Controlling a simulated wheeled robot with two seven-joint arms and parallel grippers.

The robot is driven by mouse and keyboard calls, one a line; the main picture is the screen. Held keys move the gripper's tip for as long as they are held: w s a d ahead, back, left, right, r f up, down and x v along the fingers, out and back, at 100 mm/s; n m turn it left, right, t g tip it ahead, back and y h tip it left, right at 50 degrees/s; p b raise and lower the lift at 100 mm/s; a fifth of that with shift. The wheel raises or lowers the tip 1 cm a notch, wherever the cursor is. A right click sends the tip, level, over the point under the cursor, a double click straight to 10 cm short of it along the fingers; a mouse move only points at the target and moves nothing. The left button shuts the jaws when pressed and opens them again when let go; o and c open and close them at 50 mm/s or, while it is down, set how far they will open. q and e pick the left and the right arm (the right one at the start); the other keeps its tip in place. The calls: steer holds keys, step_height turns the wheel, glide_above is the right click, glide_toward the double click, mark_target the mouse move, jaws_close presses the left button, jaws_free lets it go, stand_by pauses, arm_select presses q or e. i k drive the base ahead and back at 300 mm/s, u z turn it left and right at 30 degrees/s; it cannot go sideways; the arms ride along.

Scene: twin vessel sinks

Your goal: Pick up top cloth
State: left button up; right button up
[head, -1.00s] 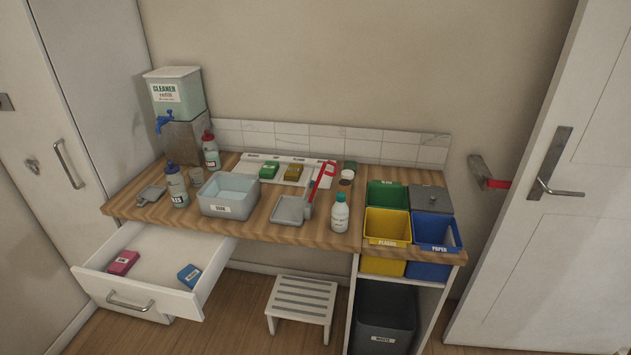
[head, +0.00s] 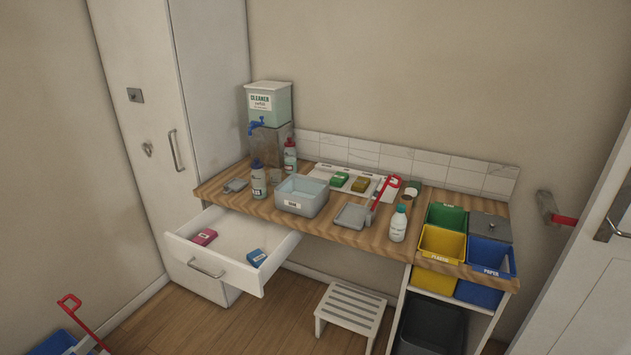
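Several small folded blocks that look like cloths or sponges are in view. A pink one (head: 204,237) and a blue one (head: 256,257) lie apart in the open white drawer (head: 228,269). A green one (head: 340,179) and a yellow-brown one (head: 360,185) lie side by side on a white labelled tray (head: 326,170) at the back of the wooden counter. I see no cloth stacked on another, so I cannot tell which is the top cloth. Neither of my grippers is in view.
A grey basin (head: 302,205), dustpan (head: 352,216), white bottle (head: 398,223) and cleaner dispenser (head: 270,103) stand on the counter. Yellow (head: 440,243) and blue (head: 490,257) bins are at right. A step stool (head: 350,311) stands below. A tall cabinet (head: 150,110) is at left.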

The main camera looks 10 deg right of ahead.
mark_target(338, 179)
steer(key=u, duration=0.5)
steer(key=i, duration=0.85)
steer(key=z, duration=0.05)
